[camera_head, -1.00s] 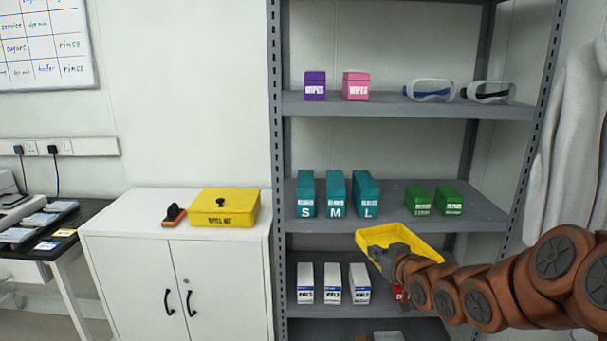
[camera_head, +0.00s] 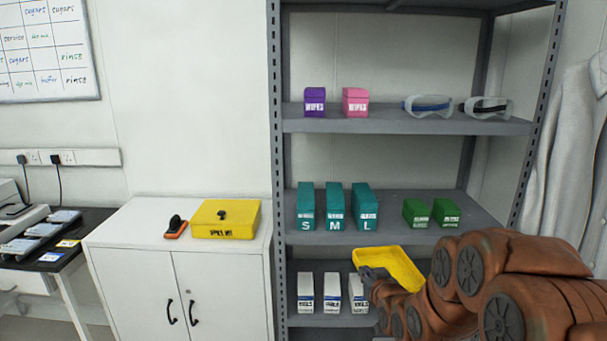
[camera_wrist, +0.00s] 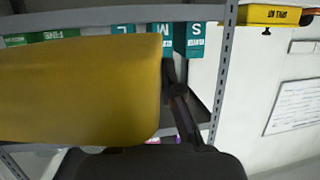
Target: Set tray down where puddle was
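A yellow tray (camera_head: 400,266) is held out in front of the grey shelf unit, in front of the gap below the middle shelf. My gripper (camera_head: 372,274) is at the tray's near left side and appears shut on it; my arm hides part of it. In the wrist view the tray (camera_wrist: 80,88) fills the left half, with a dark gripper finger (camera_wrist: 178,95) beside its edge. The wrist picture is upside down. No puddle shows in either view.
The shelf unit (camera_head: 430,125) bears wipes boxes, goggles, teal S, M, L boxes and green boxes (camera_head: 431,212). White boxes (camera_head: 332,292) stand low, left of the tray. A white cabinet (camera_head: 135,225) at left bears a yellow spill kit (camera_head: 226,220) and a brush (camera_head: 176,227).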

